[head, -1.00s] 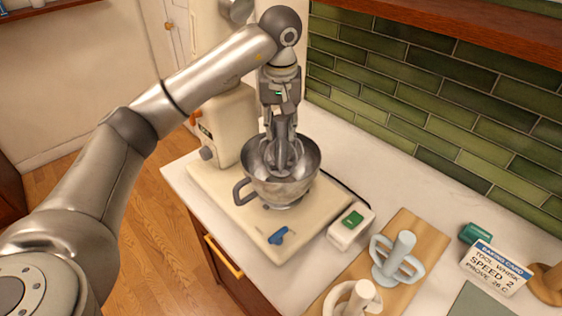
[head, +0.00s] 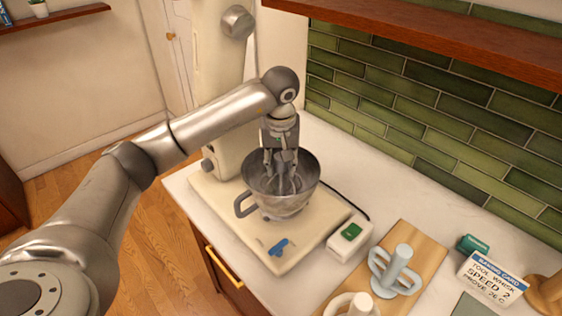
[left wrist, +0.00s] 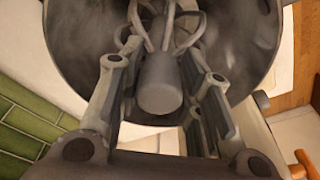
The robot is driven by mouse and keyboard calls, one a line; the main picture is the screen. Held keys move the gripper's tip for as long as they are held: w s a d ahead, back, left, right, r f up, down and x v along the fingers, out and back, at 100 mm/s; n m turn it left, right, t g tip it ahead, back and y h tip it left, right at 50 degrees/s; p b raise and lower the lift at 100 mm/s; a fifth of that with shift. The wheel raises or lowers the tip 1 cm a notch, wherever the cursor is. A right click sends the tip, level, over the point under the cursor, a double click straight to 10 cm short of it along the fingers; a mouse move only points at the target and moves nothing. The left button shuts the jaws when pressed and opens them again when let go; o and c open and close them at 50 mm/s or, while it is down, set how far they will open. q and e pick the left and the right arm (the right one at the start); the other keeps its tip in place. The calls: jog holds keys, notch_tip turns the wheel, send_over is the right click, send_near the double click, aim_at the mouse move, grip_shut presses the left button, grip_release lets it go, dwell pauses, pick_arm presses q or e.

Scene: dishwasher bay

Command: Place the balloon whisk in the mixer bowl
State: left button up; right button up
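The metal mixer bowl (head: 283,204) with a side handle stands on the cream mixer base. The grey balloon whisk (head: 290,185) is inside the bowl, its wires low and its hub up. In the left wrist view the whisk's hub (left wrist: 160,85) lies between my fingers, with a gap on both sides. My left gripper (head: 281,165) points down over the bowl and is open, its fingertips at about rim level. The bowl's inner wall (left wrist: 245,45) surrounds the whisk in that view. My right gripper is out of view.
The mixer's column (head: 225,90) rises behind the bowl. A blue lever (head: 278,247) is on the base's front, beside a white box with a green button (head: 351,231). A wooden board (head: 425,245) holds a pale blue attachment (head: 396,270) and a cream one (head: 352,304). A baking card (head: 492,277) stands right.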

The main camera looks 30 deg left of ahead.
aim_at(281, 176)
pick_arm(q)
jog(key=shift+o, duration=1.2)
jog(key=shift+r, duration=0.1)
jog(key=shift+r, duration=0.55)
jog(key=r+b, duration=0.1)
jog(key=r, duration=0.2)
jog(key=s+r+b, duration=0.1)
jog(key=r, duration=0.2)
jog(key=r+b, duration=0.1)
jog(key=r, duration=0.2)
jog(key=shift+s+d+r, duration=0.15)
jog(key=shift+d+r, duration=0.1)
jog(key=shift+d, duration=0.1)
jog(key=shift+s+r, duration=0.15)
jog(key=shift+r, duration=0.55)
